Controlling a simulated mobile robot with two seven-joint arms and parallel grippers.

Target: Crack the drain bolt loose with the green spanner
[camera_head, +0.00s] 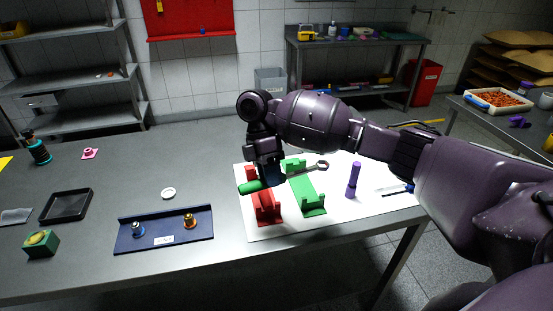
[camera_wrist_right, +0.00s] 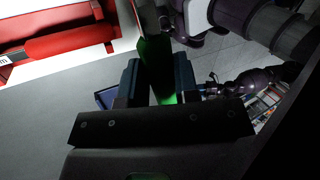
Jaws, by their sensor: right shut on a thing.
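My right gripper (camera_head: 268,178) is shut on the green spanner (camera_head: 250,187) by its green handle, above the red and green cradles. The grey shaft runs to the right and ends in a dark ring (camera_head: 322,165). In the right wrist view the green handle (camera_wrist_right: 155,60) sits between the two fingers (camera_wrist_right: 158,82). A dark blue plate (camera_head: 164,242) lies to the left, apart from the gripper.
A red cradle (camera_head: 265,212) and a green cradle (camera_head: 308,198) stand on a white mat (camera_head: 335,213). A white ring (camera_head: 168,193), black tray (camera_head: 66,205) and green block (camera_head: 41,244) are on the left. Bare table lies between.

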